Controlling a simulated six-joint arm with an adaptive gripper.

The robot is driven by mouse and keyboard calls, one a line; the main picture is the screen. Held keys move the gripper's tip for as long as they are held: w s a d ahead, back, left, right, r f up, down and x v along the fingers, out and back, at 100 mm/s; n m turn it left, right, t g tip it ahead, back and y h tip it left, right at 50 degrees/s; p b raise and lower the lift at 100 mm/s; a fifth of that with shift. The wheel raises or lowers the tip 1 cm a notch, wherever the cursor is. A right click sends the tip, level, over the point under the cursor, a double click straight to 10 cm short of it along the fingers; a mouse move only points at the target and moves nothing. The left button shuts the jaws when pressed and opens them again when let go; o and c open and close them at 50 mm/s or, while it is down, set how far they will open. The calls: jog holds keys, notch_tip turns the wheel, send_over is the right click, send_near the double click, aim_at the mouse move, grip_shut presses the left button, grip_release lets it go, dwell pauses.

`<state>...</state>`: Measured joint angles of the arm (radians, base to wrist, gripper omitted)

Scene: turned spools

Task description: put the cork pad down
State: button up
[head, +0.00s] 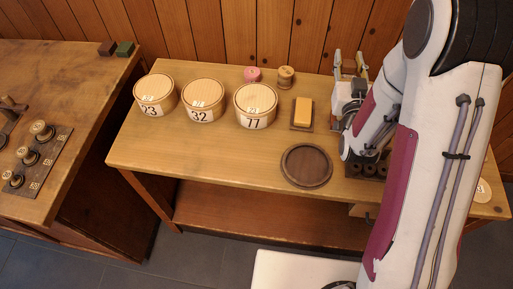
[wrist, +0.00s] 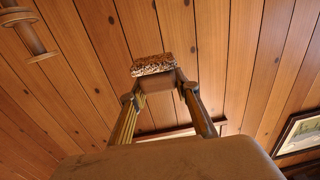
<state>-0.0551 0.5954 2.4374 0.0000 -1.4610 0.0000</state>
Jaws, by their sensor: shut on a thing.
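The cork pad (wrist: 153,66) is a speckled brown block at the tips of my gripper in the wrist view. My gripper (wrist: 160,84) is shut on it, with a finger on either side, and holds it up against a view of the plank wall. In the head view my gripper (head: 348,66) is above the back right of the wooden bench (head: 230,155), its fingers pointing up and toward the wall. I cannot make out the pad clearly there.
Round lidded boxes marked 23 (head: 155,108), 32 (head: 203,115) and 77 (head: 255,120) stand on the bench. A pink spool (head: 252,74), a wooden spool (head: 285,77), a yellow block (head: 303,109) on a small tray and a round brown dish (head: 306,181) are near. The front left is clear.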

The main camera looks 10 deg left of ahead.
jog(key=s+a+f+n+y, duration=0.1)
jog(key=s+a+f, duration=0.1)
jog(key=a, duration=0.5)
jog(key=s+a+f+n+y, duration=0.1)
jog(key=s+a+f+y, duration=0.1)
jog(key=a, duration=0.6)
jog(key=s+a+f+n+g+y, duration=0.1)
jog(key=s+a+f+y, duration=0.1)
jog(key=a, duration=0.6)
jog(key=shift+s+a+f, duration=0.1)
jog(key=shift+s+f, duration=0.35)
jog(key=shift+s, duration=0.2)
jog(key=shift+s+a+f, duration=0.1)
jog(key=shift+s+f, duration=0.3)
jog(key=shift+s, duration=0.25)
jog(key=s+a+f, duration=0.4)
jog(key=s+a, duration=0.1)
jog(key=s, duration=0.3)
jog(key=s+d+r+m+t+h, duration=0.1)
jog(key=d+r+m+h, duration=0.2)
jog(key=d+h, duration=0.2)
jog(key=shift+s+d+h, duration=0.25)
jog(key=shift+d+h, duration=0.05)
jog(key=shift+d, duration=0.55)
jog(key=shift+f, duration=0.2)
jog(key=shift+f, duration=2.8)
